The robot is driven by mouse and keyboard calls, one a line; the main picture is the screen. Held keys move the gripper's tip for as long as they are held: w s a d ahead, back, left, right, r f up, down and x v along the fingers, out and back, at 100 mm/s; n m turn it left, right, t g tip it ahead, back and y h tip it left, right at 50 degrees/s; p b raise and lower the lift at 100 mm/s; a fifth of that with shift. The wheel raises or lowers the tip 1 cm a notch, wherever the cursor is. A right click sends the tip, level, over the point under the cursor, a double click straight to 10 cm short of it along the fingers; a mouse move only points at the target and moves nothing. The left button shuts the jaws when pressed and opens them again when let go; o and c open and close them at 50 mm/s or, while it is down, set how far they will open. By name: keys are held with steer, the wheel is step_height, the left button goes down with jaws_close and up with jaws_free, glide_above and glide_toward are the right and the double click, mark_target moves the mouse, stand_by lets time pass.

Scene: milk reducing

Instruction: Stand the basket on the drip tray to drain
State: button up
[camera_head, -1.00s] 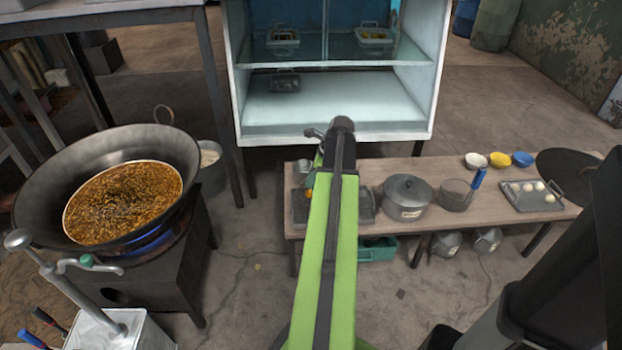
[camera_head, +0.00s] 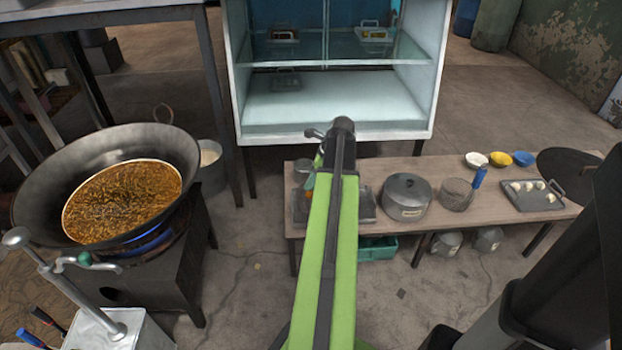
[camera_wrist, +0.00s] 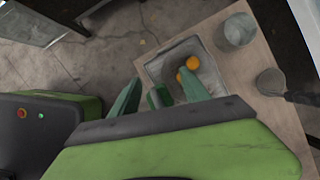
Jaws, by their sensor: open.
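A dark shallow tray (camera_head: 365,206), which looks like the drip tray, lies at the left end of the low bench. It also shows in the wrist view (camera_wrist: 154,69). Two orange pieces (camera_wrist: 187,69) lie within its outline, in what looks like a pale mesh basket (camera_wrist: 206,72); its edges are unclear. My gripper (camera_wrist: 158,92) is open above the tray's near side. A short green piece, perhaps a handle, shows between its fingers; I cannot tell if they touch it. In the head view my arm hides most of this. Another mesh basket (camera_head: 457,195) with a blue handle stands right of the pot.
A lidded pot (camera_head: 406,196) stands right of the tray. Small bowls (camera_head: 499,159) and a tray of pale pieces (camera_head: 530,197) are farther right. A wide pan of hot oil (camera_head: 120,200) is at left. A glass cabinet (camera_head: 335,100) stands behind the bench.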

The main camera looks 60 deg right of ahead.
steer(key=a+p+v, duration=0.1)
steer(key=p+v, duration=1.4)
steer(key=v, duration=0.2)
steer(key=shift+d+r+p, duration=0.2)
steer(key=shift+d+p, duration=0.15)
steer(key=shift+d, duration=0.15)
